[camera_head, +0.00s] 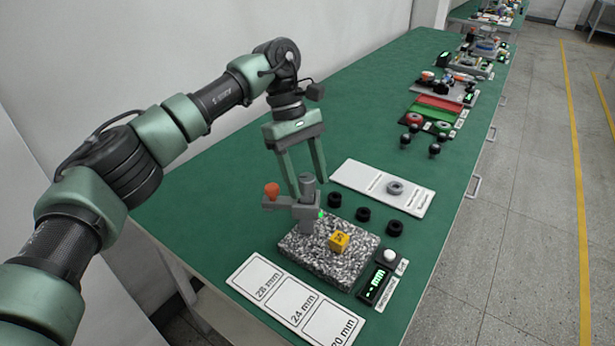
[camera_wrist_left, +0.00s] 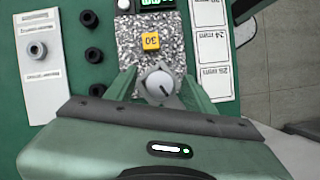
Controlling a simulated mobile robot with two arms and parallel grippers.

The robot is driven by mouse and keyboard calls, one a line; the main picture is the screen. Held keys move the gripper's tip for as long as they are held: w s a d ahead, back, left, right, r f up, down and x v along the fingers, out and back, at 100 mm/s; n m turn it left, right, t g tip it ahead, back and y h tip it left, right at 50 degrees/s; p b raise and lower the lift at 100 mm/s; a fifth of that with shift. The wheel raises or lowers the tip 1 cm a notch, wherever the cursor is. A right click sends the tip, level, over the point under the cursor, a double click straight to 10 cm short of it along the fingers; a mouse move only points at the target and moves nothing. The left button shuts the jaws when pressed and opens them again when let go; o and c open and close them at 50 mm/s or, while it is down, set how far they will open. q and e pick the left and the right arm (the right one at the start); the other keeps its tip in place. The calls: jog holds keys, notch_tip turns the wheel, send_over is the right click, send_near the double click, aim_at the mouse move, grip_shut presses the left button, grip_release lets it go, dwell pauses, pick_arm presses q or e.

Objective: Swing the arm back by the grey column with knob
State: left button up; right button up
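The grey column with its round top (camera_head: 307,184) stands on the back of a speckled granite plate (camera_head: 348,271). A grey arm (camera_head: 283,204) with an orange knob (camera_head: 271,190) reaches left from it. A yellow numbered block (camera_head: 339,241) sits on the plate in front of the column. My left gripper (camera_head: 308,189) points down over the column with its fingers apart. In the left wrist view the column's round grey top (camera_wrist_left: 160,84) shows between the fingers; contact cannot be told. The orange knob is hidden there. My right gripper is not in view.
A white card with size fields (camera_head: 295,304) lies in front of the plate. Several black rings (camera_head: 363,214) and a white board with a grey ring (camera_head: 414,199) lie right of the column. A small green display (camera_head: 376,284) stands at the plate's right. Green table is clear on the left.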

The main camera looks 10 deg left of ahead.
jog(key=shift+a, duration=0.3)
pick_arm(q)
jog(key=shift+r, duration=0.15)
jog(key=v, duration=0.7)
jog(key=shift+w+r, duration=0.15)
jog(key=shift+r, duration=0.05)
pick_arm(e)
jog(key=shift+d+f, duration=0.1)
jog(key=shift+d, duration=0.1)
pick_arm(q)
jog(key=shift+a, duration=0.15)
